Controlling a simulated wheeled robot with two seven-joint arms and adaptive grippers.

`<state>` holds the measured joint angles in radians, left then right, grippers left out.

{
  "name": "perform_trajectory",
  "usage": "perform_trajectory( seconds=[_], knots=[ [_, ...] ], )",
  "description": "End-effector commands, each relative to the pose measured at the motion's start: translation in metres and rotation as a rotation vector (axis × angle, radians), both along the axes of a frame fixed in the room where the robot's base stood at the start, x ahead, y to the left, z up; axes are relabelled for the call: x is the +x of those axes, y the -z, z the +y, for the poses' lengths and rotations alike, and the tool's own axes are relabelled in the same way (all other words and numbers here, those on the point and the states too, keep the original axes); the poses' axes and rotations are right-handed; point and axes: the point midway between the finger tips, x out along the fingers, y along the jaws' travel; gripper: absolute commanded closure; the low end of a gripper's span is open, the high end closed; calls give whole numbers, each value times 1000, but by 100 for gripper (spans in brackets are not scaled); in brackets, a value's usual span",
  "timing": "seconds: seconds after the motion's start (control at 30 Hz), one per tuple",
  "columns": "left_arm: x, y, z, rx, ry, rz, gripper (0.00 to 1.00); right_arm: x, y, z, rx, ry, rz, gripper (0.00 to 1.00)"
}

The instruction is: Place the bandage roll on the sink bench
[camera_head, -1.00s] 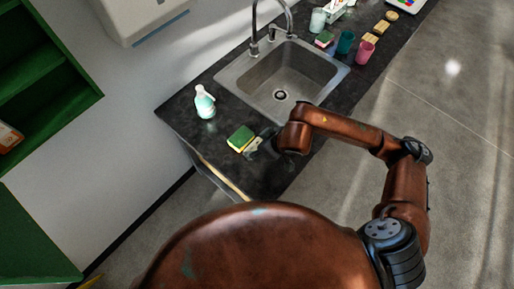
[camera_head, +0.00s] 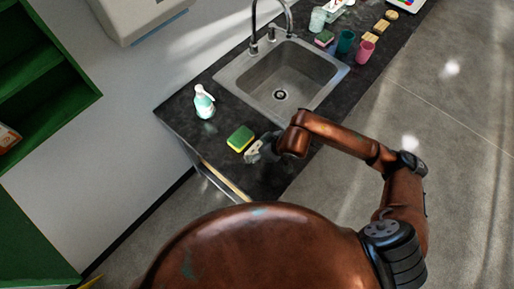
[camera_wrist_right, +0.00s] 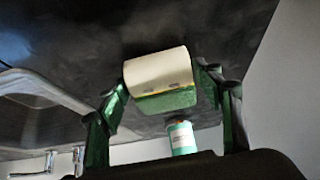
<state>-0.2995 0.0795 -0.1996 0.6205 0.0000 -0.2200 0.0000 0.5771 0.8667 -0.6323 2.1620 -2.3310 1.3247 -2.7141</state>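The bandage roll (camera_wrist_right: 158,70) is a cream cylinder between the two fingertips of my right gripper (camera_wrist_right: 160,80) in the right wrist view. The fingers meet its two ends, so the gripper looks shut on it. In the head view my right gripper (camera_head: 259,150) is low over the near end of the dark sink bench (camera_head: 180,112), with the pale roll (camera_head: 252,152) at its tip. I cannot tell whether the roll touches the bench top. My left gripper is not in view.
A green and yellow sponge (camera_head: 240,138) lies right beside the roll. A spray bottle (camera_head: 204,102) stands further left, near the wall. The sink (camera_head: 281,82) is behind. Cups, including a pink one (camera_head: 366,48), stand at the far right. Bare bench lies between bottle and sponge.

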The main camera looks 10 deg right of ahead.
Motion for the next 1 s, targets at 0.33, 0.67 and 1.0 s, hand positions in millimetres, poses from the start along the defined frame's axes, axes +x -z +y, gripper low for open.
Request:
perform_trajectory(
  seconds=[0.33,0.67,1.0],
  knots=[
    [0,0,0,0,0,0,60,0,-1,0,0,0,0,29],
    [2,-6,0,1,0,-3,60,-11,-28,-10,-4,-1,-5,29],
    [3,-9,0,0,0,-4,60,-42,-85,-31,-3,0,-4,29]
  ],
)
